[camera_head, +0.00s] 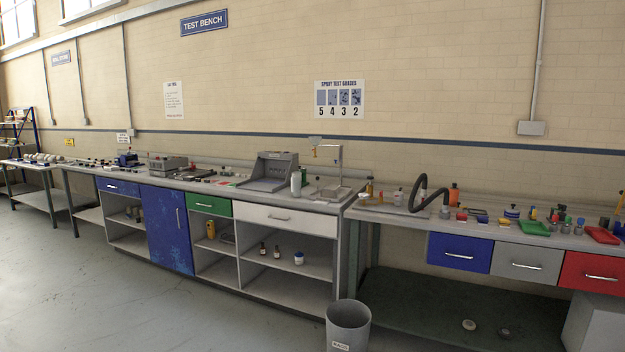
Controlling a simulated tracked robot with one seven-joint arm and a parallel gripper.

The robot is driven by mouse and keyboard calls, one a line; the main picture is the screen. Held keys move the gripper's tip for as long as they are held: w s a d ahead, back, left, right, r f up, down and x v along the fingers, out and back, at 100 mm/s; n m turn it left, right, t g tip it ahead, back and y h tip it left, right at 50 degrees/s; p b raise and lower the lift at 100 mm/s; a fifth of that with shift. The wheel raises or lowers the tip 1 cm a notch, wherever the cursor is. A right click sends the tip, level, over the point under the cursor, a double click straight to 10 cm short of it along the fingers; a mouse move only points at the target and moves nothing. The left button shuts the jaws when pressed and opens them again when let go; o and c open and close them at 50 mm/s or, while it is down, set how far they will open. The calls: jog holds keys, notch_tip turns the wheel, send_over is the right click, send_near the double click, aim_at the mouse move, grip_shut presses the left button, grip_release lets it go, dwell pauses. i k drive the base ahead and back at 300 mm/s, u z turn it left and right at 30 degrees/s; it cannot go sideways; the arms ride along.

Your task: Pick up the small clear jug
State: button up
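I cannot make out the small clear jug for certain at this distance. Small items stand close together on the long grey test bench (225,189) below the wall, around a stand (339,165) with an upright post and arm. A white bottle (296,184) stands left of that stand, beside a grey sloped instrument (270,171). My gripper is not in view.
A grey waste bin (348,326) stands on the floor before the gap between the benches. A second bench at the right has blue (459,253), grey (520,263) and red (594,274) drawers. The floor at the left front is clear.

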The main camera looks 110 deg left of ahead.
aim_at(296, 176)
jog(key=z, duration=0.5)
jog(key=i, duration=0.1)
jog(key=u, duration=2.8)
jog(key=i, duration=0.15)
jog(key=u, duration=1.85)
jog(key=k, duration=0.9)
jog(key=u, duration=0.15)
jog(key=i, duration=0.9)
jog(key=z, duration=0.05)
